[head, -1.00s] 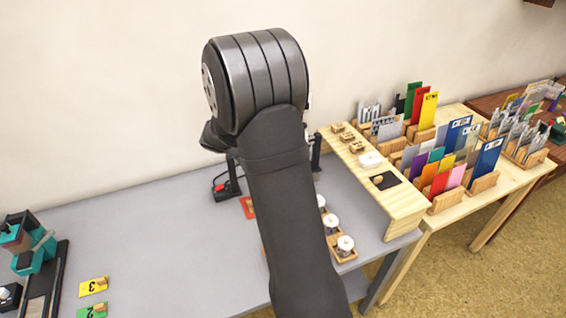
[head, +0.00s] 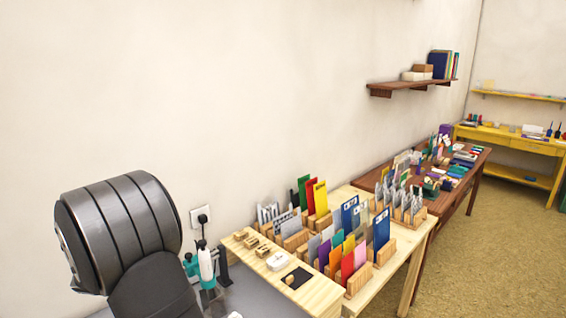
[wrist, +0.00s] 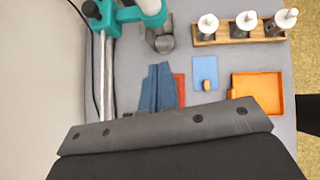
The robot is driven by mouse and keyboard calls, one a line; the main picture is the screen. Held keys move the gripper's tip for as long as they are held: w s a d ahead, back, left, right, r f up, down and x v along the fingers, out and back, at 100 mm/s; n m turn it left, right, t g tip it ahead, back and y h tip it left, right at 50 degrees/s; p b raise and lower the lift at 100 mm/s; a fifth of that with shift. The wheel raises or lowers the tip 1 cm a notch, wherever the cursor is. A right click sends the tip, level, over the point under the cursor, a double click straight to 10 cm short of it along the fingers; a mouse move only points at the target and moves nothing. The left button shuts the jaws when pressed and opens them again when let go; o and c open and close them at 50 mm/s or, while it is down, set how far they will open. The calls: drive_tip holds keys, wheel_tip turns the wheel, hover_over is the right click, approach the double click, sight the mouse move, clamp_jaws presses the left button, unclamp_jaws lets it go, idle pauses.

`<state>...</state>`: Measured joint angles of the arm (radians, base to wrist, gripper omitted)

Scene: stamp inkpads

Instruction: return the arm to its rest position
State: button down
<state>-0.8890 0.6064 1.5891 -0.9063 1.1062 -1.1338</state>
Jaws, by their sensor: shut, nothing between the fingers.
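My gripper (wrist: 158,70) shows in the wrist view as two blue-grey fingers side by side, shut and with nothing between them. It hangs over the grey table (wrist: 215,113), pointing toward the teal device. My arm fills the lower left of the head view, and its bent dark joint stands in front of the wall. The gripper itself is hidden in the head view. An orange-red thing lies partly hidden beside the fingers in the wrist view.
In the wrist view are a teal device (wrist: 149,8), a blue pad (wrist: 205,71), an orange tray (wrist: 276,75) and white-topped stamps in a wooden rack (wrist: 240,40). In the head view, a wooden shelf (head: 318,290) and colourful card racks stand right of my arm.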

drive_tip(key=x, duration=0.3)
drive_tip(key=r+x, duration=0.1)
drive_tip(key=x, duration=0.2)
drive_tip(key=w+d+x, duration=0.1)
drive_tip(key=x, duration=0.2)
drive_tip(key=shift+w+d, duration=0.1)
drive_tip(key=shift+w, duration=0.15)
drive_tip(key=shift+w+d, duration=0.3)
drive_tip(key=shift+w, duration=0.1)
